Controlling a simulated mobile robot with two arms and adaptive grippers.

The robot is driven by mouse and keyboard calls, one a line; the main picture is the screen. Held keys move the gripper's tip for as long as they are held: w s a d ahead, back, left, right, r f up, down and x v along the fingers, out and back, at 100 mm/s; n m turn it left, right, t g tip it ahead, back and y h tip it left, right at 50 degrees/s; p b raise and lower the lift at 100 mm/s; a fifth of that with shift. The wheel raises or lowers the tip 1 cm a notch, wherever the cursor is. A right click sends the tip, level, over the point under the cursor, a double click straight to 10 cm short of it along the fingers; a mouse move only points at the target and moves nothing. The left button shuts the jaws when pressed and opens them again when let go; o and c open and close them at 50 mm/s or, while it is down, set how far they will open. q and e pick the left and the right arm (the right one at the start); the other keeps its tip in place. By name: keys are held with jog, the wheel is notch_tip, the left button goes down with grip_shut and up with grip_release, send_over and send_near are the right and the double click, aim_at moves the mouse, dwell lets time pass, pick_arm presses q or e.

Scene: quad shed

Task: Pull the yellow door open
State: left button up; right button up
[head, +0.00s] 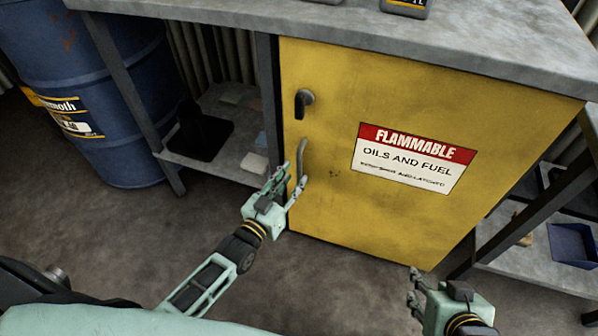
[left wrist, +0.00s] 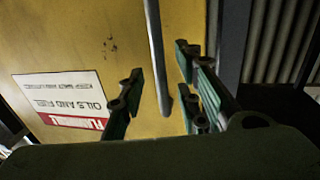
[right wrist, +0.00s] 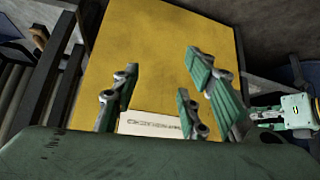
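The yellow door (head: 400,110) of a cabinet under the bench stands closed, with a red and white FLAMMABLE sign (head: 415,158). A dark latch knob (head: 304,101) sits near its upper left. Below it is a grey vertical bar handle (head: 301,158), which also shows in the left wrist view (left wrist: 157,50). My left gripper (head: 288,186) is open at the lower end of the handle, with the bar between its fingers in the left wrist view (left wrist: 155,92); contact cannot be told. My right gripper (head: 412,285) is open and empty in front of the door's lower right.
A grey bench top (head: 480,40) runs above the door. A blue drum (head: 95,90) stands at the left, beside open shelves (head: 215,130). More shelving with a blue bin (head: 572,243) is at the right. The floor (head: 130,230) in front is clear.

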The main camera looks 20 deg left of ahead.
aim_at(298, 173)
pick_arm(q)
jog(key=x, duration=0.3)
jog(key=shift+f+b, duration=0.1)
jog(key=shift+b, duration=0.25)
jog(key=shift+w+d, duration=0.1)
jog(key=shift+w, duration=0.35)
pick_arm(e)
jog(key=w+r+t, duration=0.1)
jog(key=w+a+r, duration=0.1)
jog(key=w, duration=0.1)
jog(key=w+r+t, duration=0.1)
jog(key=shift+w+a+r+t+y, duration=0.15)
jog(key=shift+w+a+t+y, duration=0.15)
jog(key=shift+y, duration=0.1)
pick_arm(q)
jog(key=shift+c, duration=0.5)
pick_arm(e)
jog(key=shift+s, duration=0.1)
pick_arm(q)
grip_shut()
